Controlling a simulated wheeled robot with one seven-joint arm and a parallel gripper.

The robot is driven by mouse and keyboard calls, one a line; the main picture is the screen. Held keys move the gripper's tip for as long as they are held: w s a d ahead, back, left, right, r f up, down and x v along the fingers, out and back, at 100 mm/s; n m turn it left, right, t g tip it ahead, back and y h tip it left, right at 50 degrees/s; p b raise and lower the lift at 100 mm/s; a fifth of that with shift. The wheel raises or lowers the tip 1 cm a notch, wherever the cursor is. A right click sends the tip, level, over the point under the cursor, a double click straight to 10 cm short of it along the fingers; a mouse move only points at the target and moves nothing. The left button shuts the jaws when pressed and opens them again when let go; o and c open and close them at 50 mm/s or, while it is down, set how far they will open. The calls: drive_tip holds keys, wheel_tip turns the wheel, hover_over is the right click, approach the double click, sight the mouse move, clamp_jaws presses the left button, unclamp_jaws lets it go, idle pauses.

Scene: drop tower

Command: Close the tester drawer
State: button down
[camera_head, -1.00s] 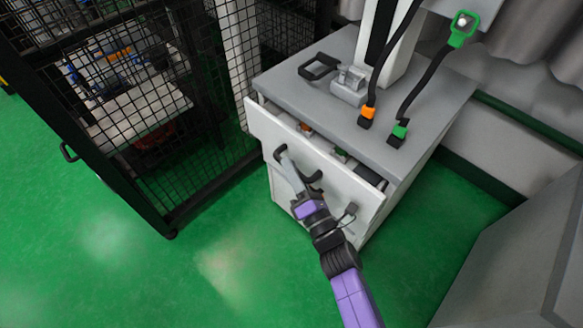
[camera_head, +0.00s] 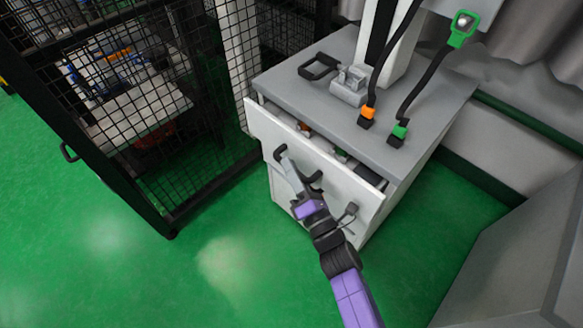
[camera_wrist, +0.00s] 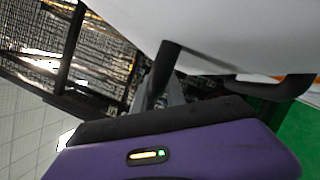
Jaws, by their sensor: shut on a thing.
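The tester drawer (camera_head: 310,165) is a white drawer under the grey top of the tester cabinet (camera_head: 425,110). It stands partly open, with a gap behind its front where a few small items show. Its dark handle (camera_head: 314,178) is on the drawer front and also shows in the wrist view (camera_wrist: 163,75). My gripper (camera_head: 290,165) is at the drawer front, its grey fingers shut on the handle. In the wrist view the fingers (camera_wrist: 176,92) are partly hidden behind the purple gripper body, so the exact contact is hard to see.
A black mesh cage (camera_head: 150,120) stands close on the left of the cabinet. A grey block (camera_head: 520,240) stands at the lower right. Green floor lies open in front.

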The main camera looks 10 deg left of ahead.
sight(306, 163)
drive_tip(key=shift+d, duration=0.1)
drive_tip(key=shift+w+d+b, duration=0.15)
drive_tip(key=shift+w+d, duration=0.55)
drive_tip(key=shift+w, duration=0.2)
drive_tip(key=shift+w+d+b, duration=0.15)
drive_tip(key=shift+w+d, duration=0.55)
drive_tip(key=shift+w, duration=0.2)
drive_tip(key=c, duration=1.4)
unclamp_jaws()
drive_tip(key=shift+o, duration=0.2)
drive_tip(key=shift+p+v, duration=0.9)
drive_tip(key=shift+v, duration=3)
